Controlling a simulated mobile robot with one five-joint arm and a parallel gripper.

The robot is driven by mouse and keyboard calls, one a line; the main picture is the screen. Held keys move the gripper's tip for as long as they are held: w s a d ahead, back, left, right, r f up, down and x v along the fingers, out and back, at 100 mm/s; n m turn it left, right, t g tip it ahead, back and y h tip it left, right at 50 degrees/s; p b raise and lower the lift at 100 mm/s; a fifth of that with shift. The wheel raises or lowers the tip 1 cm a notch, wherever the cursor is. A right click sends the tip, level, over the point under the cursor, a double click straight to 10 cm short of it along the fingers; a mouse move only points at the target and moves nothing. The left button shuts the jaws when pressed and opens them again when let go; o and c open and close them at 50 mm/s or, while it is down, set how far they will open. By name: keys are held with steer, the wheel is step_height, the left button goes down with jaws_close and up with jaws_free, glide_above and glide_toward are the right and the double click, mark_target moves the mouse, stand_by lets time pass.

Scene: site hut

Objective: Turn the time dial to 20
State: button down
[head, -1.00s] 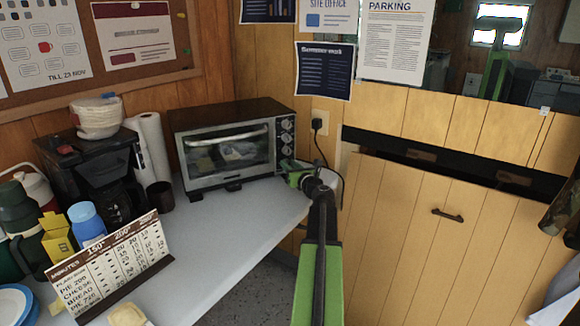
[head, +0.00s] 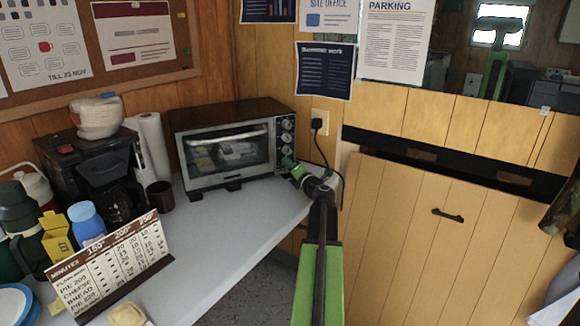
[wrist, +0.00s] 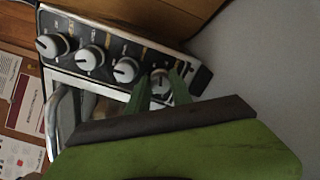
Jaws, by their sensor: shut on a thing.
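A toaster oven (head: 225,150) stands at the back of the grey counter, with a column of dials on the right of its front. In the wrist view the dials run in a slanting row: one at the far left (wrist: 50,45), then two more (wrist: 90,58) (wrist: 125,70). The end dial (wrist: 160,82), the lowest on the oven, is between the green fingers of my gripper (wrist: 160,88). My gripper (head: 288,163) is shut on this dial at the oven's lower right corner. The dial labels are too small to read, and my gripper hides the lowest dial in the head view.
A chart headed MINUTES (head: 115,262) stands on the counter (head: 225,225). A dark mug (head: 160,195), paper roll (head: 150,155) and coffee maker (head: 95,170) stand left of the oven. A plug and cable (head: 318,124) are on the wall at right. The counter before the oven is clear.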

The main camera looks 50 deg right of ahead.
steer(key=shift+s+f+m, duration=0.1)
steer(key=shift+m, duration=1.6)
